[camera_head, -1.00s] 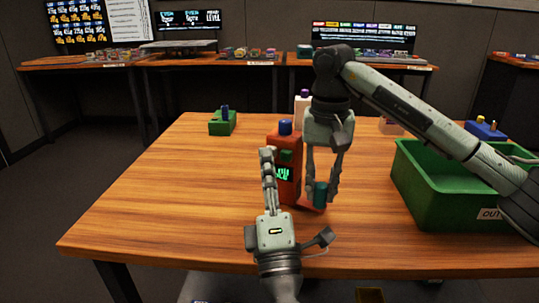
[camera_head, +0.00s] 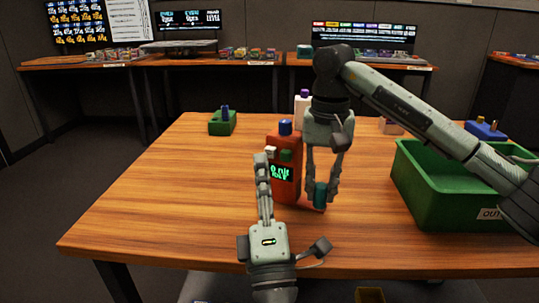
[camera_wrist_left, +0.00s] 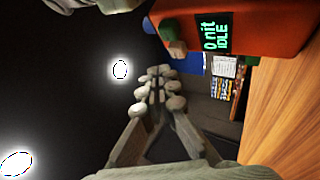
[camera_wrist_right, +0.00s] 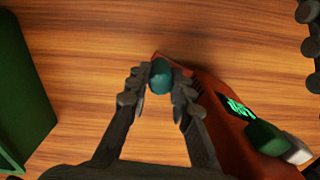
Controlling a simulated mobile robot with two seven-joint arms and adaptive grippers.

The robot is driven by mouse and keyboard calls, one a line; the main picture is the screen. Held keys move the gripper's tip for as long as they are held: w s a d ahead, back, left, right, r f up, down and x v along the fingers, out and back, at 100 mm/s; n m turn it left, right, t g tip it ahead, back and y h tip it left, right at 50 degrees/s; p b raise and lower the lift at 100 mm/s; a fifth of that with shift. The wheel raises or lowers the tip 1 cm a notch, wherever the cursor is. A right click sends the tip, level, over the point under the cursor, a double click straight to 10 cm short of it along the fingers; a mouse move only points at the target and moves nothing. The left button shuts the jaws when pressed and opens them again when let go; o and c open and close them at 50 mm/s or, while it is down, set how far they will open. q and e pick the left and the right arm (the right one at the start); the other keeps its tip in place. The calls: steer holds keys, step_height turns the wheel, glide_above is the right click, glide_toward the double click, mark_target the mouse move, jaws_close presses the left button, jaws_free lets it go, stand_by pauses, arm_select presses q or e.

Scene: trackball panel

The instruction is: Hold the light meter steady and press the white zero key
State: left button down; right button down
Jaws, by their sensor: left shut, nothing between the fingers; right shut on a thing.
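The orange-red light meter (camera_head: 284,192) stands upright on the table, with a blue knob (camera_head: 285,128) on top. Its white key (camera_head: 271,152) sits beside a green key (camera_head: 285,155), above a lit display (camera_head: 281,173). The display reads "0 nit" and "IDLE" in the left wrist view (camera_wrist_left: 216,34). My right gripper (camera_wrist_right: 158,84) is shut on the teal grip (camera_head: 320,195) at the meter's side. My left gripper (camera_head: 261,158) is shut and empty, its fingertips just left of and in front of the white key. The white key also shows in the right wrist view (camera_wrist_right: 298,151).
A green bin (camera_head: 440,200) stands at the right of the table. A small green block (camera_head: 222,125) with a blue peg is at the back left, and a white bottle (camera_head: 302,108) stands behind the meter. A blue block (camera_head: 485,130) is at the back right. The table's left part is clear.

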arm_select(q)
steer(key=shift+s+a+r, duration=0.1)
steer(key=s, duration=0.1)
steer(key=s+a, duration=0.1)
steer(key=s, duration=0.1)
steer(key=s+a, duration=0.1)
steer(key=shift+s, duration=0.2)
stand_by(0.7)
